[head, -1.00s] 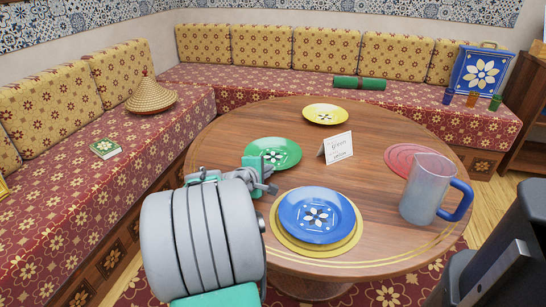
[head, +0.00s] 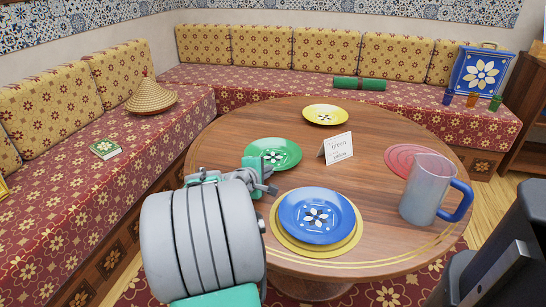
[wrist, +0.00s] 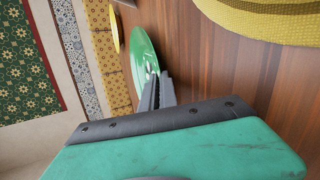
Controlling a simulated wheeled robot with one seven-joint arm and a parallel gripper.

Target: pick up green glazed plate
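The green glazed plate (head: 284,152) lies on the left part of the round table, with a white flower pattern at its middle. My gripper (head: 262,172) is at the plate's near edge, and its body hides part of that rim. In the wrist view the plate (wrist: 141,52) is seen at a steep slant. The gripper's fingers (wrist: 157,80) are close together there, with the near rim between their tips. The plate still appears to rest on the table.
A blue plate (head: 316,210) on a yellow mat (head: 318,251) lies close to the gripper's right. A white card (head: 338,148), a yellow plate (head: 326,112), a red mat (head: 402,158) and a mug (head: 424,190) stand on the table (head: 225,130). Bare wood lies left of the green plate.

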